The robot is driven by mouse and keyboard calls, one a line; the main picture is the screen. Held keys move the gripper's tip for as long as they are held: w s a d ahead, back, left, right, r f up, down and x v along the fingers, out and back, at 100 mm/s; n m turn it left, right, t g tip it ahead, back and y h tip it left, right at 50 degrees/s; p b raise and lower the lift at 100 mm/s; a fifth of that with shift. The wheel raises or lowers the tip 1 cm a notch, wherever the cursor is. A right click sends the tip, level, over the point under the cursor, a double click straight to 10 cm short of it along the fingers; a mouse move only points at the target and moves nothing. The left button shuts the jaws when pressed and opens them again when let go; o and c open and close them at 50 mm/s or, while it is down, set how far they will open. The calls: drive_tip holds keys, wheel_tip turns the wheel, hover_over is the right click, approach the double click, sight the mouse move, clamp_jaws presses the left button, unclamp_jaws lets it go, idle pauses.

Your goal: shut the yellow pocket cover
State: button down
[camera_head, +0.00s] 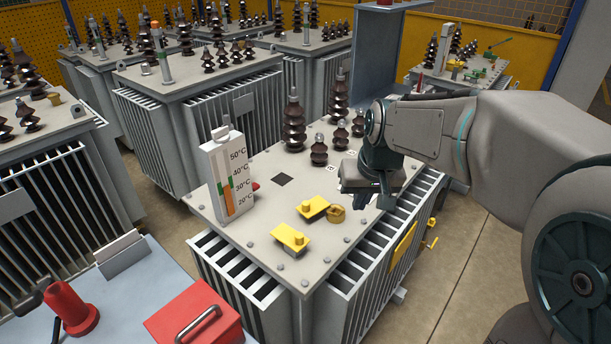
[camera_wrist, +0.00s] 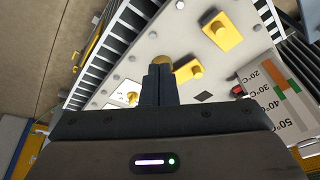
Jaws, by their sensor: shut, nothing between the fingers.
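Two flat yellow covers with raised knobs lie on the grey transformer lid. The nearer one (camera_head: 290,238) is close to the lid's front edge, and the farther one (camera_head: 313,208) is closer to my gripper. Both show in the wrist view, the nearer one (camera_wrist: 222,31) and the farther one (camera_wrist: 188,71). I cannot tell which is the pocket cover or whether either is fully shut. A round brass cap (camera_head: 336,214) sits beside the farther cover. My gripper (camera_head: 365,202) is shut and empty, pointing down at the right of the cap. Its fingers (camera_wrist: 160,80) partly hide the cap in the wrist view.
A thermometer gauge (camera_head: 227,178) stands upright on the lid at left. Brown insulators (camera_head: 294,125) stand behind my gripper. A dark square (camera_head: 283,179) marks the lid. A red box (camera_head: 193,322) sits on a bench at front left. More transformers stand behind.

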drive_tip(key=w+a+f+n, duration=0.1)
drive_tip(key=w+a, duration=0.6)
drive_tip(key=w, duration=0.4)
drive_tip(key=n, duration=0.2)
hover_over(313, 203)
drive_tip(key=a, duration=0.3)
wheel_tip(313, 203, down, 3)
drive_tip(key=p+x, duration=0.1)
drive_tip(key=x, duration=0.7)
drive_tip(key=shift+a+f+p, duration=0.1)
drive_tip(key=shift+f+p, duration=0.2)
drive_tip(key=shift+f, duration=0.05)
drive_tip(key=shift+s+f, duration=0.2)
drive_tip(key=s, duration=0.1)
drive_tip(key=s+d, duration=0.1)
drive_tip(key=shift+s+p, duration=0.3)
drive_tip(key=shift+s, duration=0.05)
drive_tip(key=shift+s+d, duration=0.15)
drive_tip(key=shift+s, duration=0.1)
drive_tip(key=shift+d, duration=0.1)
drive_tip(key=shift+f+b, duration=0.1)
drive_tip(key=shift+b, duration=0.25)
